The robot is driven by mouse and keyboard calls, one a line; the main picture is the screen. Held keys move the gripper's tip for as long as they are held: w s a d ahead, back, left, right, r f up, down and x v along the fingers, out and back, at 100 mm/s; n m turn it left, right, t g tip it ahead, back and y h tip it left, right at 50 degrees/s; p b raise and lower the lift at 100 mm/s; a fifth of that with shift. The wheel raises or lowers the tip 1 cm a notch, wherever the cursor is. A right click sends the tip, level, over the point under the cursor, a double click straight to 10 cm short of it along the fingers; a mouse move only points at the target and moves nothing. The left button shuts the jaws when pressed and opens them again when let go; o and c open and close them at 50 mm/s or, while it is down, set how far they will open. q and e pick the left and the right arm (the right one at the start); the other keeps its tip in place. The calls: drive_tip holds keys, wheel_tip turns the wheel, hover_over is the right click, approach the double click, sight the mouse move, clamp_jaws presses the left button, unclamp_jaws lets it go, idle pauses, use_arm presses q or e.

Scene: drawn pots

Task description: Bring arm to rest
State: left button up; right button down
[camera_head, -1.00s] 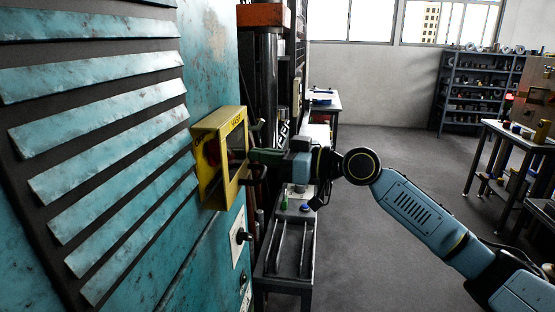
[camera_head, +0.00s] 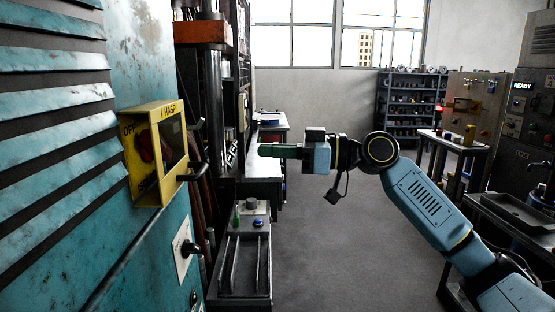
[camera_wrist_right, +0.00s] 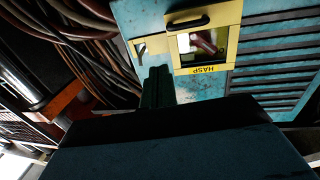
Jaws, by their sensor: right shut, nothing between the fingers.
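My right arm comes in from the lower right in the head view. Its right gripper (camera_head: 264,150) is shut and empty, its green fingers pointing left. It hangs in the air to the right of the yellow hasp box (camera_head: 132,171) and apart from it. In the wrist view the shut fingers (camera_wrist_right: 157,86) show just below the hasp box (camera_wrist_right: 238,61), which appears upside down there. A red handle (camera_head: 164,142) shows inside the box behind its cover. My left gripper is not in view.
The teal louvred cabinet (camera_head: 120,80) stands close on the left. A small bench with a tray (camera_head: 262,300) stands below the gripper. A shelf (camera_head: 410,100) and a control cabinet (camera_head: 535,130) stand at the back right. The grey floor (camera_head: 340,260) in the middle is clear.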

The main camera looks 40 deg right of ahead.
drive_tip(key=shift+s+d, duration=0.2)
drive_tip(key=shift+d, duration=0.1)
idle(0.4)
